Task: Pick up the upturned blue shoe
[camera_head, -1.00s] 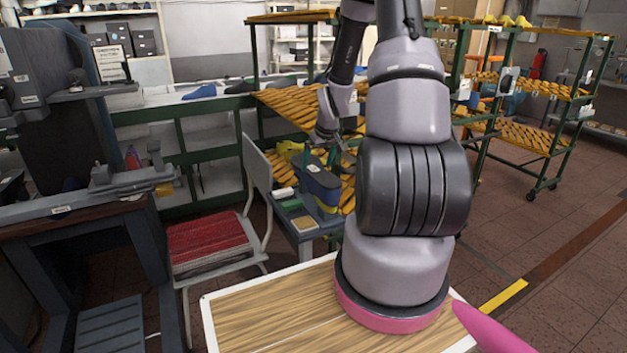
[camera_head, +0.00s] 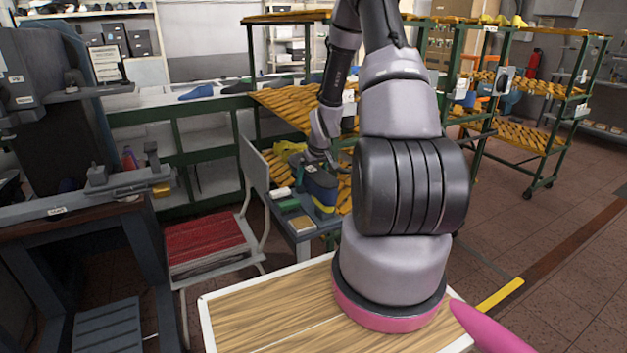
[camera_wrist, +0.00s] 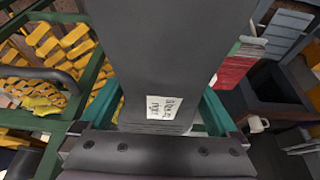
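A dark blue-grey, shoe-like form (camera_head: 322,186) with a bright blue band and yellow below stands on a small grey table in the head view. I take it for the upturned blue shoe, but its shape is partly covered. My gripper (camera_head: 321,157) is just above its top, with fingers that look spread apart; contact cannot be told. In the wrist view a broad grey surface (camera_wrist: 160,55) with a white written label fills the middle, close to the camera.
Another blue shoe (camera_head: 197,92) lies on the white counter behind. The small table also carries a green block (camera_head: 289,204) and a tan block (camera_head: 302,225). A red-seated chair (camera_head: 205,240) stands close on the left. Racks of yellow lasts (camera_head: 288,108) stand behind.

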